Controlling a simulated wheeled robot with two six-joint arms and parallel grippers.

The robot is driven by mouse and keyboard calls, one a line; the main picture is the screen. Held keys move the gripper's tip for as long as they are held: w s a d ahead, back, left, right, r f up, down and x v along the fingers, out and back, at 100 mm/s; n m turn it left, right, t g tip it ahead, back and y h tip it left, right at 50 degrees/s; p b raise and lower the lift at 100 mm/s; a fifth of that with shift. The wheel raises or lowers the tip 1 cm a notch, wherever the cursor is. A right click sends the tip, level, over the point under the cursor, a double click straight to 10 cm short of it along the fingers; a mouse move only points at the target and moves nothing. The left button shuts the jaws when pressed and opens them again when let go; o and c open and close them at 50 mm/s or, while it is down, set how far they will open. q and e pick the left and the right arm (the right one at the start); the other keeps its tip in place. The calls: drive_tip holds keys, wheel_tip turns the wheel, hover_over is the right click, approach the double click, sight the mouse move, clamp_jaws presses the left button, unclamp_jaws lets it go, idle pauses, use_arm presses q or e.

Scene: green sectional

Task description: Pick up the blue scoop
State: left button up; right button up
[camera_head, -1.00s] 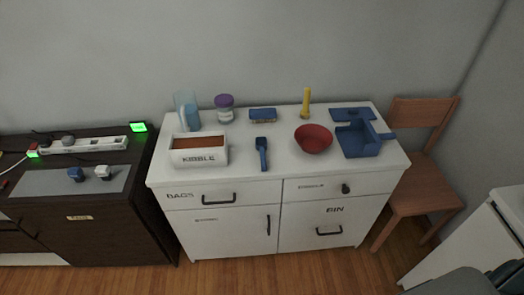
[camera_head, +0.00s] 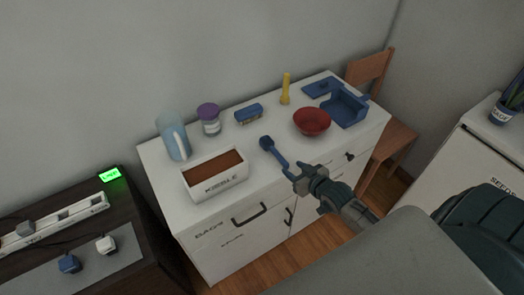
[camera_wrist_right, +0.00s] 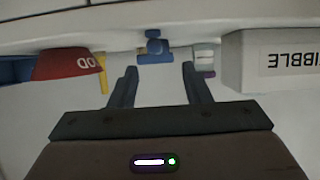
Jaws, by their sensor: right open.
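The blue scoop (camera_head: 273,150) lies on the white cabinet top, between the kibble box and the red bowl, its handle toward the front edge. My right gripper (camera_head: 302,173) is open and empty at the front edge, close to the handle's end, which it partly overlaps in the head view. In the right wrist view the scoop (camera_wrist_right: 155,47) shows ahead, roughly centred between the spread fingers (camera_wrist_right: 158,76) and apart from them. My left gripper is not in view.
The kibble box (camera_head: 215,176) stands left of the scoop and the red bowl (camera_head: 311,121) right. Behind are a blue pitcher (camera_head: 173,138), purple-lidded jar (camera_head: 209,119), blue brush-like item (camera_head: 248,113) and yellow object (camera_head: 286,89). A blue bin (camera_head: 348,108) is at the right.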

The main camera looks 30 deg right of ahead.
sight(281, 156)
drive_tip(key=x, duration=0.4)
drive_tip(key=shift+w+d+r, duration=0.15)
drive_tip(key=shift+w, duration=0.9)
drive_tip(key=p+x, duration=0.1)
drive_tip(key=x, duration=0.3)
drive_tip(key=shift+w+d, duration=0.1)
drive_tip(key=shift+w, duration=0.05)
drive_tip(key=shift+w+f, duration=0.15)
drive_tip(key=shift+f, duration=0.15)
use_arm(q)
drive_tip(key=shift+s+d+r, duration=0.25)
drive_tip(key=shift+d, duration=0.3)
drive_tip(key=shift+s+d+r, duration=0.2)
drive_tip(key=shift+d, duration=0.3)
use_arm(e)
drive_tip(key=shift+c, duration=1.1)
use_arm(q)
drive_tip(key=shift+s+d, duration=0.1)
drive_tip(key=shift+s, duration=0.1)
use_arm(e)
clamp_jaws()
